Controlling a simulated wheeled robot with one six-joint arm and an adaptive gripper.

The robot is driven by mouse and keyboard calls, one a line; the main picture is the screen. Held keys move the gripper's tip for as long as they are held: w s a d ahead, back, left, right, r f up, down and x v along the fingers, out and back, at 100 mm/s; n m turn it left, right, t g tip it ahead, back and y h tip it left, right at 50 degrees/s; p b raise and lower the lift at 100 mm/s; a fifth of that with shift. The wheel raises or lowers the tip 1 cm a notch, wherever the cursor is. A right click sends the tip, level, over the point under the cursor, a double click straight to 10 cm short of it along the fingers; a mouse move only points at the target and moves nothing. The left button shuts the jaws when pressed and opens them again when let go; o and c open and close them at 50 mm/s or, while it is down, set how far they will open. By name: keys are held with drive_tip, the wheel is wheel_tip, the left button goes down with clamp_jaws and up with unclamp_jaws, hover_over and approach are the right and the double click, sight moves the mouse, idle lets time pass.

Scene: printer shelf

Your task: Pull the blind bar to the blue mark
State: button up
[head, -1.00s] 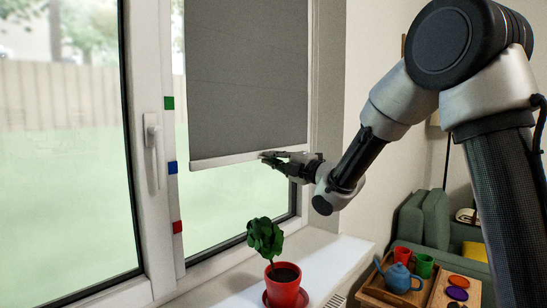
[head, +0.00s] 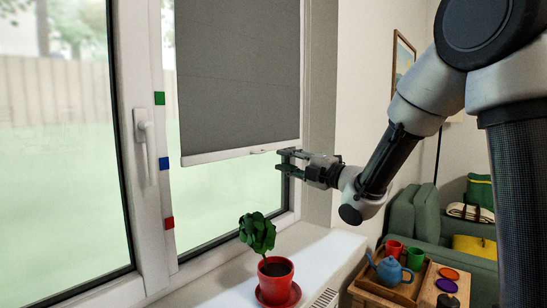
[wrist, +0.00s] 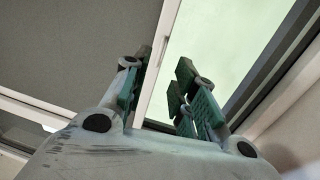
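The grey blind (head: 238,75) hangs over the right window pane, with a pale bar (head: 225,155) along its bottom edge and a small tab near the bar's middle. The blue mark (head: 164,163) is on the white frame left of the blind. The bar's left end is about level with it in the head view. My gripper (head: 284,160) is open and empty at the bar's right part, seemingly just clear of it. In the wrist view, the bar (wrist: 156,55) shows beyond the gap between the spread fingers (wrist: 160,95).
A green mark (head: 159,98) and a red mark (head: 169,223) sit above and below the blue one. A potted plant (head: 274,280) stands on the sill below the gripper. A wooden tray (head: 372,289) with a teapot and cups is at lower right.

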drive_tip(key=shift+v, duration=1.7)
